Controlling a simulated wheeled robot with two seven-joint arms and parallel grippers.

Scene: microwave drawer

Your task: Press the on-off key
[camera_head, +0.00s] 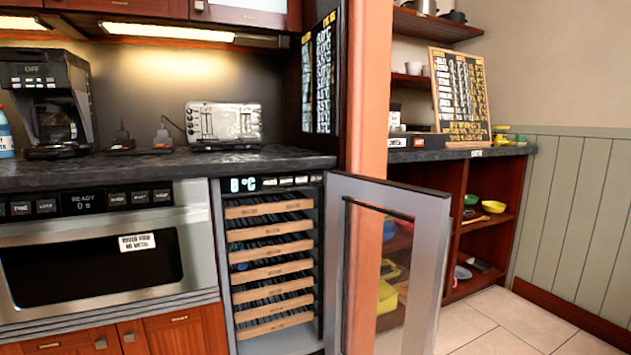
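A microwave drawer (110,262) is built in under the counter at the left, and its front is shut. Its key strip has a small display (84,201) reading "READY 0 s". Several dark keys flank the display, with a group on its right (139,197) and others on its left (46,206). Their labels are too small to read surely, so I cannot tell which is the on-off key. A wine cooler (270,268) to the right has a strip reading "0 °C" with more small keys (277,181). Neither of my grippers is in view.
The cooler's glass door (433,240) stands open, jutting toward me. A coffee machine (47,100) showing "OFF" and a toaster (223,122) stand on the dark counter (170,170). Shelves (462,190) stand at the right. Tiled floor (520,325) is clear at the lower right.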

